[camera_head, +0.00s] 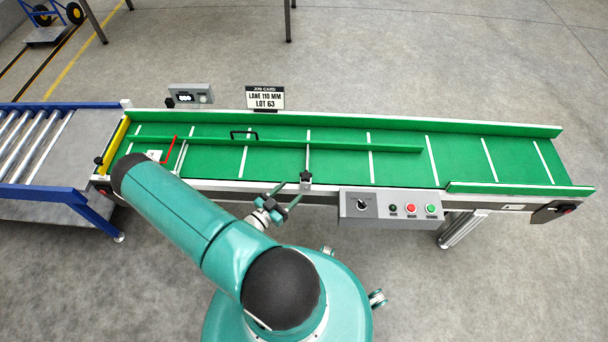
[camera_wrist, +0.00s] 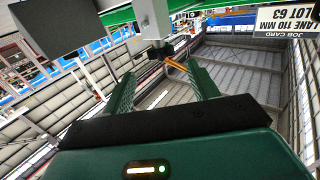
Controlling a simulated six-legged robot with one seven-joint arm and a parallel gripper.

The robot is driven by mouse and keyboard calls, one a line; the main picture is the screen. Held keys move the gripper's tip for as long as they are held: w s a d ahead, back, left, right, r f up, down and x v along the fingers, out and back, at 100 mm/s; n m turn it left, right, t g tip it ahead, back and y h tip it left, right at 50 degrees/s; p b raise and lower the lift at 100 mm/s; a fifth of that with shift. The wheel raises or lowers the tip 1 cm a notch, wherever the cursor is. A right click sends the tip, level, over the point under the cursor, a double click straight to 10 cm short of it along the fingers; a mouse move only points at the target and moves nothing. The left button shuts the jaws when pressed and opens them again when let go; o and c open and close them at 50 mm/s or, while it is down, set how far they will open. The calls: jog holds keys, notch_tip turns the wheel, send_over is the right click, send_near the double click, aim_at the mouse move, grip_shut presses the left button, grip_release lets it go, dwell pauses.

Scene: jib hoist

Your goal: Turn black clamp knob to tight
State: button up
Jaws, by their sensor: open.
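The black clamp knob (camera_head: 305,176) sits at the near edge of the green conveyor, about mid-length. In the wrist view the black knob (camera_wrist: 160,51) shows under a pale bracket (camera_wrist: 153,18), with an orange strip beside it. My gripper (camera_head: 287,197) is just to the left and near side of the knob in the head view. In the wrist view my gripper (camera_wrist: 160,72) has its two green fingers spread, with the knob between and just beyond their tips. I see no clear contact. The knob's lower part is small and partly dark, so its turn position cannot be told.
A grey control box (camera_head: 391,204) with a dial and buttons hangs right of the knob. A green guide rail (camera_head: 340,146) lies along the belt. A job card (camera_head: 265,98) and a small counter (camera_head: 190,95) stand behind. A roller table (camera_head: 45,150) adjoins at left.

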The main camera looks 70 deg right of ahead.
aim_at(306, 174)
jog(key=x, duration=0.9)
jog(key=shift+s+d, duration=0.2)
jog(key=shift+d, duration=0.15)
jog(key=c, duration=1)
jog(key=shift+m+g+y, duration=0.3)
jog(key=shift+m+g, duration=0.1)
jog(key=shift+g, duration=0.2)
jog(key=shift+a+m+g+y, duration=0.1)
jog(key=shift+m+g+y, duration=2.6)
jog(key=shift+g+y, duration=0.25)
jog(key=o, duration=1)
